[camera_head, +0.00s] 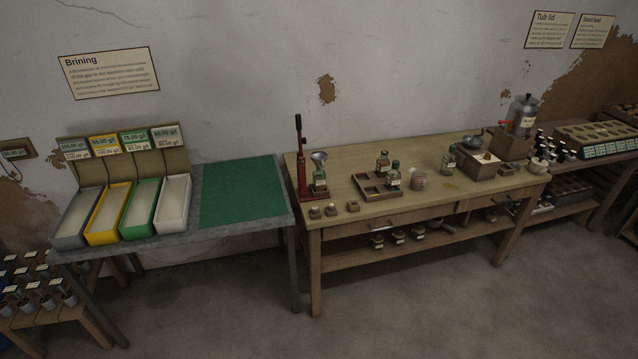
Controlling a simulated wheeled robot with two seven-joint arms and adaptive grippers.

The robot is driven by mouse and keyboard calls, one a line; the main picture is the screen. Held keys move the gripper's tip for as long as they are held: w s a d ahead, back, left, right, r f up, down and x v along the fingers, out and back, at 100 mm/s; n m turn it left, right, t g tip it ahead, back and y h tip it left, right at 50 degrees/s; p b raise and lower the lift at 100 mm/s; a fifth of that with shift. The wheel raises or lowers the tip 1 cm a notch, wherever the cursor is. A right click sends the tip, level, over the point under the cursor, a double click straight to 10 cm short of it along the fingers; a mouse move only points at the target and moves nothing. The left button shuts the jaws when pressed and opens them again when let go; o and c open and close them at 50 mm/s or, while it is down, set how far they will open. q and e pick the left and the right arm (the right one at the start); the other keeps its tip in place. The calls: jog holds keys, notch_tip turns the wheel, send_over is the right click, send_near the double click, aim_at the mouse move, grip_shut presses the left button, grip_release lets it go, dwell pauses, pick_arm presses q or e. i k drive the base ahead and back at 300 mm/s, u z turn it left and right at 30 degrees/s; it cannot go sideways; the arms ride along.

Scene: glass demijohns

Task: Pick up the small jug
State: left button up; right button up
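No thing is plainly a small jug at this distance. A small pale pot (538,164) stands near the right end of the wooden table, and I cannot tell whether it is a jug. A small glass vessel (449,158) stands left of a wooden box (477,163). Two dark glass bottles with labels, one at the back (382,162) and one in front (394,176), stand at a divided wooden tray (371,187). Neither of my grippers is in view.
The wooden table (340,215) has a lower shelf with several small jars. Left of it, a grey table (246,228) carries a green mat (243,190) and coloured troughs (142,206). A red press (301,172) stands on the wooden table's left end. The floor (400,305) in front is clear.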

aim_at(417, 178)
jog(key=z, duration=0.25)
jog(key=i, duration=0.45)
jog(key=z, duration=0.8)
jog(key=i, duration=2)
jog(key=u, duration=0.9)
jog(key=i, duration=0.8)
jog(key=u, duration=0.5)
